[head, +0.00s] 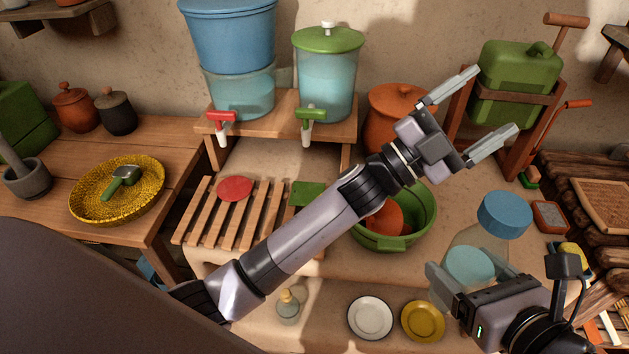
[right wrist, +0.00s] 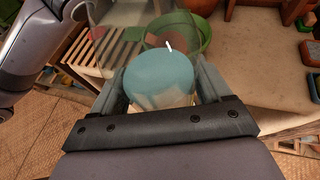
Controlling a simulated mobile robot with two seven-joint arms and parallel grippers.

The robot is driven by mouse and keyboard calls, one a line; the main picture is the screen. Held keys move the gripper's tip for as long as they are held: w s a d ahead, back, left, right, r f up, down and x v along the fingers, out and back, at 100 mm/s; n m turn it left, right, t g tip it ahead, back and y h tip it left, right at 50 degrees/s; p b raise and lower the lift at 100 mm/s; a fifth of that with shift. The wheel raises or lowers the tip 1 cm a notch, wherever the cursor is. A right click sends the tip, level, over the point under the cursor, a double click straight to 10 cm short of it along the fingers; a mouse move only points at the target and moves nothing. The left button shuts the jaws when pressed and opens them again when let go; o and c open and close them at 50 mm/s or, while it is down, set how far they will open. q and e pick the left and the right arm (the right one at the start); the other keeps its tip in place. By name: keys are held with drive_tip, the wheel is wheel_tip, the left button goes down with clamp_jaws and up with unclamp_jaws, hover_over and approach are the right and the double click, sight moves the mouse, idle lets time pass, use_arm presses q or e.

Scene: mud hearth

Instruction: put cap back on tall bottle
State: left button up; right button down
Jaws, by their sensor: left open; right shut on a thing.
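The tall bottle (head: 488,243) is clear, with teal liquid inside, and stands near the right front of the clay counter. A round blue cap (head: 505,214) is at its top; I cannot tell whether it is fully seated. My right gripper (head: 470,283) is shut on the bottle low down, partly hiding it. In the right wrist view the bottle's teal contents (right wrist: 158,76) show between the two fingers, and the cap cannot be made out. My left gripper (head: 496,98) is open and empty, above and beyond the bottle, in front of the green canister.
A green basin (head: 424,215) with an orange thing inside sits left of the bottle. A white plate (head: 370,318), a yellow plate (head: 423,321) and a small stoppered bottle (head: 288,305) are in front. My left arm crosses above a slatted rack (head: 215,228). A green canister (head: 510,82) stands behind.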

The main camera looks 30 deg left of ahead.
use_arm(q)
drive_tip(key=s+a+f+n+y, duration=0.2)
drive_tip(key=a+f+n+y, duration=0.2)
drive_tip(key=f, duration=0.4)
drive_tip(key=s+a+f+n+t+y, duration=0.1)
drive_tip(key=a+f+n+y, duration=0.35)
drive_tip(key=f, duration=0.35)
drive_tip(key=s+a+f+n+y, duration=0.2)
drive_tip(key=a+f+n+y, duration=0.1)
drive_tip(key=f+n+y, duration=0.3)
drive_tip(key=s+a+f+n+g+y, duration=0.1)
drive_tip(key=s+a+f+g, duration=0.2)
drive_tip(key=s+f, duration=0.6)
drive_tip(key=s+a+f+n+g+y, duration=0.1)
drive_tip(key=s+a+f+g, duration=0.3)
drive_tip(key=s+f, duration=0.5)
drive_tip(key=shift+s+a+n, duration=0.3)
drive_tip(key=shift+a+n, duration=0.35)
drive_tip(key=shift+a, duration=0.3)
use_arm(e)
drive_tip(key=shift+r, duration=0.1)
